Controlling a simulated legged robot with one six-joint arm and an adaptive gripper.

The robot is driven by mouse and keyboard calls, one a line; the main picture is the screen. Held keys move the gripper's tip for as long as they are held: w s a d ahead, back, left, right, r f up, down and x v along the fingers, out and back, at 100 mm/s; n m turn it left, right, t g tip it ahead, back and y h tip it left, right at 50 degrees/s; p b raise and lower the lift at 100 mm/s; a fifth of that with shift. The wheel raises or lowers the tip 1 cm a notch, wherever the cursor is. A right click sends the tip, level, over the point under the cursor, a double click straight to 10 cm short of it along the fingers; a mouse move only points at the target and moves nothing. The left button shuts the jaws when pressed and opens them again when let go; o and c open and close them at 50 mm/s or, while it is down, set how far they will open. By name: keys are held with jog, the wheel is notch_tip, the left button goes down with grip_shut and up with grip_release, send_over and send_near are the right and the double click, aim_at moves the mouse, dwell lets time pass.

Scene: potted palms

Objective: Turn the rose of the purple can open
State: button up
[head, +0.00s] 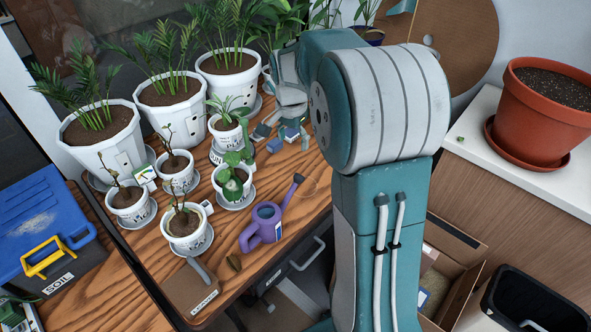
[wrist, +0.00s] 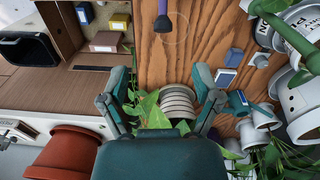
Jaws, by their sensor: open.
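The purple can (head: 262,232) stands upright on the wooden table in the head view, near its front edge. Its spout points up and to the right, ending in a dark rose (head: 298,178). The rose also shows at the top of the wrist view (wrist: 163,22), with a bit of purple spout above it. Whether the rose is turned open or shut is too small to tell. My gripper (head: 279,128) is open and empty, behind the rose and apart from it. In the wrist view its spread fingers (wrist: 162,78) lie below the rose.
Potted palms (head: 185,97) and small pots (head: 186,222) crowd the table left of the can. A stack of white saucers (wrist: 177,100) with leaves shows between my fingers. Small blue boxes (wrist: 226,76) lie close by.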

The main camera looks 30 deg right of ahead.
jog(key=m+g, duration=0.1)
jog(key=m, duration=0.1)
send_near(299, 178)
jog(key=f, duration=0.3)
jog(key=d+f, duration=0.1)
jog(key=f, duration=0.6)
jog(key=shift+w+d+f, duration=0.2)
jog(key=shift+d, duration=0.1)
jog(key=shift+a, duration=0.1)
jog(key=shift+c, duration=1.2)
grip_shut()
